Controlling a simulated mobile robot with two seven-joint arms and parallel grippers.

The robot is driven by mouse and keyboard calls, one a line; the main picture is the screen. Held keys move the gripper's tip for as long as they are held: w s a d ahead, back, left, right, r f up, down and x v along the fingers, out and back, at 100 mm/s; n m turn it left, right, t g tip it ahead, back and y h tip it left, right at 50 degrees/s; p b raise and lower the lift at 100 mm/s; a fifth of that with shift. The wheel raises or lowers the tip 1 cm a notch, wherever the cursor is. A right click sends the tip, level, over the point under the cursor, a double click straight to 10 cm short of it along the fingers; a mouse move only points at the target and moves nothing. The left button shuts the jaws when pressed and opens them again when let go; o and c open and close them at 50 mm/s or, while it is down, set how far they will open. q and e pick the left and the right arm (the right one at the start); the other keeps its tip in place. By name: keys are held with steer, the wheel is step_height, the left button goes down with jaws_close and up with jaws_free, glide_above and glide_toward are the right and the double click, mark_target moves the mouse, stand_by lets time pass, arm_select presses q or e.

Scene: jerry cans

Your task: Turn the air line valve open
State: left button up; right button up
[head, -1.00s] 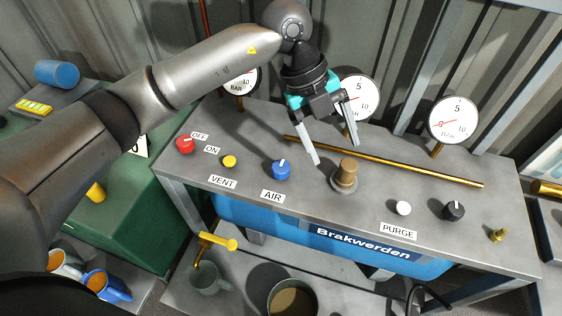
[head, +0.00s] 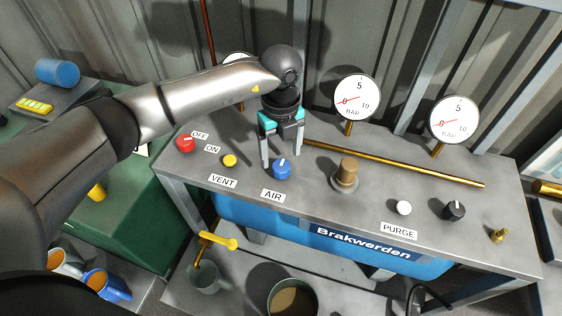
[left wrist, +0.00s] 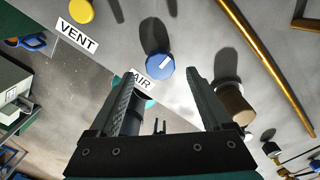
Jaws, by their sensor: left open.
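The air line valve is a blue knob (head: 281,169) with a white pointer mark, behind the AIR label (head: 272,196) on the grey panel top. My left gripper (head: 281,160) is above and just behind the blue knob, pointing down, with its fingers apart and nothing between them. In the left wrist view the blue knob (left wrist: 159,66) lies beyond the open fingertips, near the gap between them, and does not look touched. The AIR label (left wrist: 142,82) is partly hidden by a finger there. My right gripper is not in view.
A yellow button (head: 229,160) and a red OFF/ON knob (head: 185,143) stand left of the blue knob. A brass post (head: 346,173) stands to its right, with a brass pipe (head: 400,165) behind. Gauges (head: 356,98) rise at the back. A white button (head: 403,208) is farther right.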

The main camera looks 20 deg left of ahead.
mark_target(281, 165)
arm_select(q)
steer(key=shift+f, duration=2.1)
steer(key=shift+c, duration=0.2)
jaws_close()
